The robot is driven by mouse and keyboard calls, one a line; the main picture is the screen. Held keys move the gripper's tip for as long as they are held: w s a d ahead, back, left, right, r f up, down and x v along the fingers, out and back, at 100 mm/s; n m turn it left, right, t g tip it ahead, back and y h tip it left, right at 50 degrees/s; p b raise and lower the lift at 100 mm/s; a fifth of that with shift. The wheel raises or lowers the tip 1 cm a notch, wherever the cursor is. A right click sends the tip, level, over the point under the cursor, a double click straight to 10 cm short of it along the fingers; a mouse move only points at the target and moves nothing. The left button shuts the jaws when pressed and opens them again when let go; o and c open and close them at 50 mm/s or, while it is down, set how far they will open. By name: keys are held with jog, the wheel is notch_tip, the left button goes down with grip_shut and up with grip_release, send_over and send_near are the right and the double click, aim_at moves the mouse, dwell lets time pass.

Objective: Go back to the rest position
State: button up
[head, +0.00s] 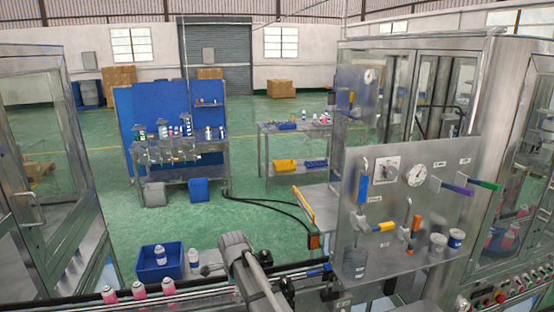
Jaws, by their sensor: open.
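My grey arm (250,270) rises from the bottom middle of the head view, with a rounded grey joint at its top. It stands in front of the conveyor line. No object can be seen held by the arm.
A blue crate (146,271) holding a can is left of the arm. Several pink-and-white cans (139,290) line the conveyor at bottom left. A steel panel (345,200) with gauges and coloured handles stands close on the right. Green floor (260,235) is free beyond the line.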

jog(key=s+d+f+n+b, duration=0.3)
jog(key=s+d+n, duration=0.2)
jog(key=d, duration=0.5)
jog(key=s+d+f+n+b, duration=0.3)
jog(key=s+d+f+n, duration=0.1)
jog(key=d, duration=0.6)
jog(key=s+d+f+n+b, duration=0.3)
jog(key=s+d+n+b, duration=0.1)
jog(key=d, duration=0.6)
jog(key=s+n, duration=0.1)
jog(key=n, duration=0.1)
jog(key=shift+s+f+n, duration=0.3)
jog(key=shift+s, duration=0.1)
jog(key=shift+a, duration=0.1)
